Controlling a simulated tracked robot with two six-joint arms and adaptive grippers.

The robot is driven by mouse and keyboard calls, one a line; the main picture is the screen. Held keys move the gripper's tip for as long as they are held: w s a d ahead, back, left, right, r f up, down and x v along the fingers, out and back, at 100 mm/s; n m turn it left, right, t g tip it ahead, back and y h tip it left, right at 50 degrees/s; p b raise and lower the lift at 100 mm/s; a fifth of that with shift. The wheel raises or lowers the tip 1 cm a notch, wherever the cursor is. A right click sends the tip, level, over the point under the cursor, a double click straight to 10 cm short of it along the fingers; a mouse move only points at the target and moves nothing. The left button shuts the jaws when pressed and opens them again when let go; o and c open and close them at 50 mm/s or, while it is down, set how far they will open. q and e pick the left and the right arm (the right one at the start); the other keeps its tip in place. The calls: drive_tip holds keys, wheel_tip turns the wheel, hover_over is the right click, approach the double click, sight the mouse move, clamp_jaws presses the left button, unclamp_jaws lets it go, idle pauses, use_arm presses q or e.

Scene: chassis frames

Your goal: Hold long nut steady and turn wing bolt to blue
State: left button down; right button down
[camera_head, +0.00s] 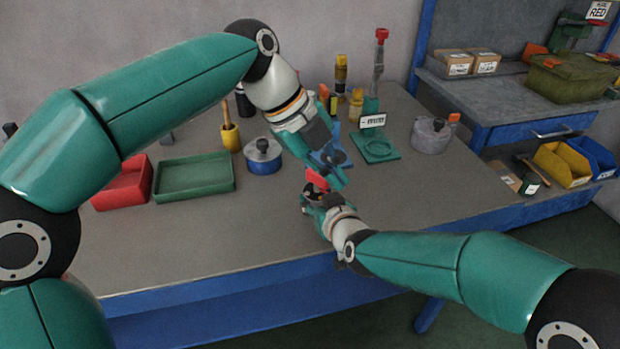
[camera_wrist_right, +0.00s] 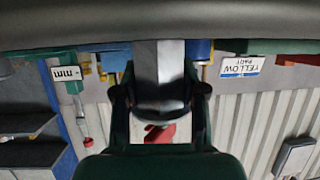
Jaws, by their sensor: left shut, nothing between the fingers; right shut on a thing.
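The long nut (camera_wrist_right: 157,62) is a grey six-sided bar in the right wrist view. It sits between the fingers of my right gripper (camera_head: 312,194), which is shut on it above the table's front part. A red piece (camera_head: 316,179), probably the wing bolt, shows just above the right gripper in the head view. Red also shows behind the nut in the right wrist view (camera_wrist_right: 161,133). My left gripper (camera_head: 333,174) reaches down from the upper left and is shut and empty, close beside the red piece. I cannot tell whether it touches it. The nut is mostly hidden in the head view.
On the table (camera_head: 235,225) stand a red tray (camera_head: 124,186), a green tray (camera_head: 194,178), a blue pot (camera_head: 263,156), a green stand (camera_head: 377,147) and a grey kettle-like pot (camera_head: 431,135). Table space left of the right gripper is clear.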

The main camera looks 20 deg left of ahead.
sight(313, 182)
use_arm(q)
drive_tip(key=s+a+n+t, duration=0.2)
drive_tip(key=a+n, duration=0.2)
drive_tip(key=a, duration=0.8)
drive_tip(key=w+d+f, duration=0.6)
drive_tip(key=w+f, duration=0.1)
drive_tip(key=shift+d+f+h, duration=0.15)
drive_tip(key=shift+h, duration=0.15)
drive_tip(key=shift+d+n, duration=0.25)
drive_tip(key=shift+n, duration=0.15)
drive_tip(key=shift+d+n+t+y, duration=0.1)
drive_tip(key=shift+n+t+y, duration=0.3)
drive_tip(key=shift+n, duration=0.3)
